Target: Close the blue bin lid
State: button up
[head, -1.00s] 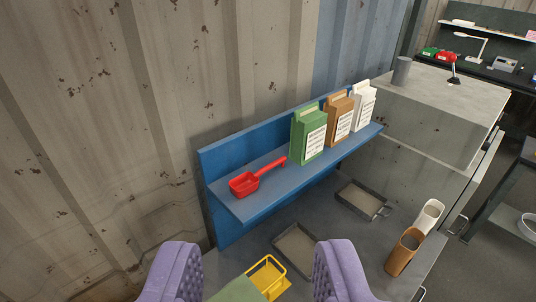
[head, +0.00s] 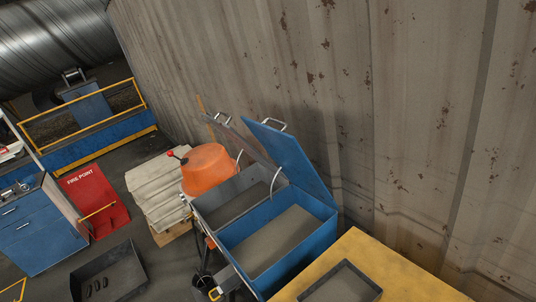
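The blue bin (head: 318,220) stands below the middle of the view, with sandy grey material (head: 268,240) inside. Its blue lid (head: 290,160) is open, tilted up and back toward the corrugated wall. A pale handle (head: 270,124) sits on the lid's upper edge. A grey bin (head: 212,188) stands directly beside it on the left, with its own grey lid (head: 240,138) also raised and partly hidden behind the blue lid. My gripper is not in view.
A yellow-topped surface (head: 395,275) with a dark tray (head: 345,284) is at the front right. An orange drum (head: 208,168) and stacked pale sacks (head: 158,192) stand left of the bins. A dark tray (head: 108,272) lies lower left. The corrugated wall (head: 410,110) rises behind.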

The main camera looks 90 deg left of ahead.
aim_at(284, 149)
jog(key=u, duration=2.2)
jog(key=i+j, duration=0.1)
jog(key=j, duration=0.65)
jog(key=i+j+z, duration=0.1)
jog(key=i+j, duration=0.65)
jog(key=i, duration=0.05)
